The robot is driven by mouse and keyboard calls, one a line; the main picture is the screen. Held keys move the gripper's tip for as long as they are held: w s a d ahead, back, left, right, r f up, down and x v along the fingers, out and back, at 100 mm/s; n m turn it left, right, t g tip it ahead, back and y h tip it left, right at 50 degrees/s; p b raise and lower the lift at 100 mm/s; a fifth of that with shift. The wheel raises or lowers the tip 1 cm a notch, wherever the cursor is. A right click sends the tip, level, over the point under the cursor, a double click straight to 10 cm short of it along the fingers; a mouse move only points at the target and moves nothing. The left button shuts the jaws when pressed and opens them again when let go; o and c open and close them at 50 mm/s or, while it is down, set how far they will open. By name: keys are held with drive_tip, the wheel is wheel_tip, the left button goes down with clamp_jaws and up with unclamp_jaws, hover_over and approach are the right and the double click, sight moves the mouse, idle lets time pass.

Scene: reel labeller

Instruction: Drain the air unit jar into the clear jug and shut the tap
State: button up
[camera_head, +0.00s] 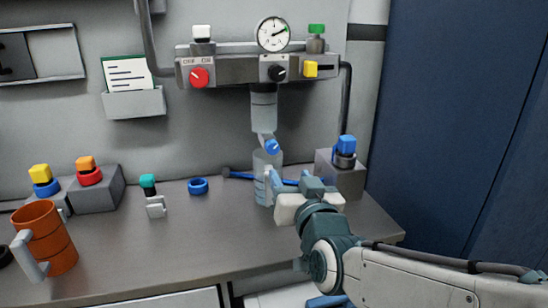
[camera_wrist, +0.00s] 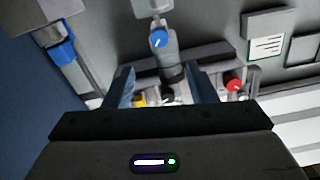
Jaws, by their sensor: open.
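The air unit jar (camera_head: 264,108) hangs under the wall unit with the gauge. Its blue tap (camera_head: 271,146) is at the lower end, and also shows in the wrist view (camera_wrist: 159,39). The clear jug (camera_head: 266,163) stands on the bench below the tap; its lower part is partly hidden by my gripper. I cannot tell its liquid level or whether the tap is open. My gripper (camera_head: 278,182) is open in front of and to the right of the jug. In the wrist view its fingers (camera_wrist: 160,77) are spread, with the jar between and beyond them and nothing gripped.
The wall unit carries a gauge (camera_head: 273,34), red knob (camera_head: 199,77), black knob (camera_head: 277,73) and yellow part (camera_head: 310,69). A grey block with a blue-topped fitting (camera_head: 346,146) stands right of the jug. A blue ring (camera_head: 198,186) and orange mug (camera_head: 46,238) are left. The front middle bench is clear.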

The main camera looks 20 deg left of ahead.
sight(273, 149)
drive_tip(key=x, duration=1.3)
drive_tip(key=shift+w, duration=0.1)
drive_tip(key=c, duration=1)
